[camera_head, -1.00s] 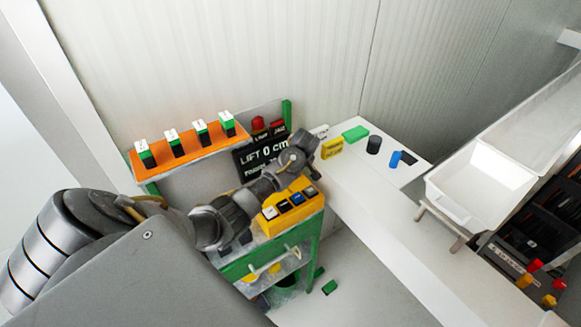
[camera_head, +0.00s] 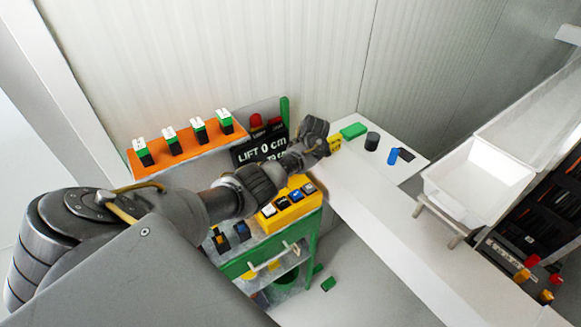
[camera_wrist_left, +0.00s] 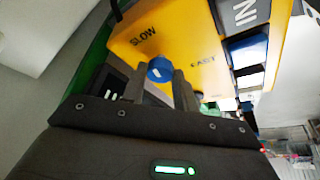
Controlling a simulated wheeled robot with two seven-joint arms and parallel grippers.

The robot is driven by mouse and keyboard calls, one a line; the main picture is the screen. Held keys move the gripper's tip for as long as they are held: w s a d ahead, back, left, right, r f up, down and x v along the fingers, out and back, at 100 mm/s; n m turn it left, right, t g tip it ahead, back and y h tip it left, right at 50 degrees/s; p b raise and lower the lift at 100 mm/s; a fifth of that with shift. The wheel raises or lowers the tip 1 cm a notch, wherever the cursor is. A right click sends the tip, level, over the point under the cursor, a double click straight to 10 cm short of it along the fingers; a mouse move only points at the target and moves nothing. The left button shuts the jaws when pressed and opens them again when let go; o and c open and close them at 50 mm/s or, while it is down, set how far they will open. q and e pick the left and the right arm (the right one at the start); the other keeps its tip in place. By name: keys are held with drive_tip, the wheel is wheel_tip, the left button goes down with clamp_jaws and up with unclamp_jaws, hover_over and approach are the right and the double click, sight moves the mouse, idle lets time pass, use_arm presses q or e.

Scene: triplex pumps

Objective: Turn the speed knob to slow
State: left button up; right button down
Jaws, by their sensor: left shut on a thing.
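The speed knob (camera_wrist_left: 160,69) is a blue cap with a small white mark, on a yellow panel (camera_wrist_left: 170,28) in the left wrist view. The printed word SLOW is up and left of it and FAST is to its right. My left gripper (camera_wrist_left: 159,76) is shut on the knob, with one dark finger on each side. I cannot tell exactly which way the white mark points. The knob and fingertips cannot be made out there. My right gripper is not in view.
A black LIFT display (camera_head: 252,152) stands behind my arm. An orange shelf (camera_head: 190,155) carries several green-and-white blocks at the back left. A green block (camera_head: 353,131) and a dark cylinder (camera_head: 372,141) stand on the white table. A white bin (camera_head: 470,180) is at right.

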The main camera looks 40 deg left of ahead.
use_arm(q)
drive_tip(key=shift+w+n, duration=0.1)
drive_tip(key=shift+n, duration=0.4)
drive_tip(key=o, duration=1)
drive_tip(key=shift+c, duration=0.2)
